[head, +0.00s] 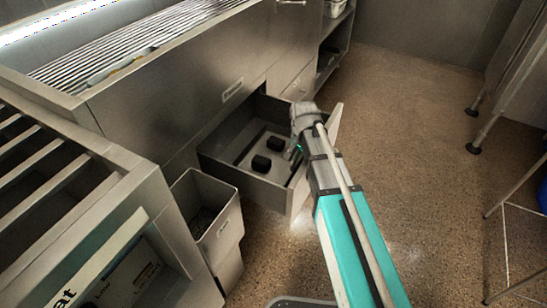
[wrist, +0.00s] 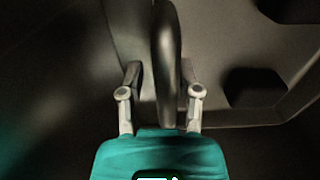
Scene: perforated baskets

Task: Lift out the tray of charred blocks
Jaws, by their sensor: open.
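The tray (head: 247,157) lies inside an open metal drawer (head: 240,177) in the head view. Two black charred blocks show on it, one nearer (head: 261,163) and one farther (head: 275,143). In the wrist view the tray floor (wrist: 225,62) bears two dark blocks, one at the right (wrist: 254,88) and one at the top right (wrist: 290,8). My gripper (wrist: 160,75) is open, with its fingers on either side of a rounded upright bar (wrist: 167,40) that looks like the tray's handle. I cannot tell whether either finger touches it. In the head view my arm partly hides the tray's right side.
A metal bin (head: 206,215) stands just left of the drawer. The grill counter (head: 190,90) rises behind the drawer, and a slatted unit (head: 75,185) is at the left. The speckled floor (head: 420,130) on the right is clear up to the table legs (head: 485,125).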

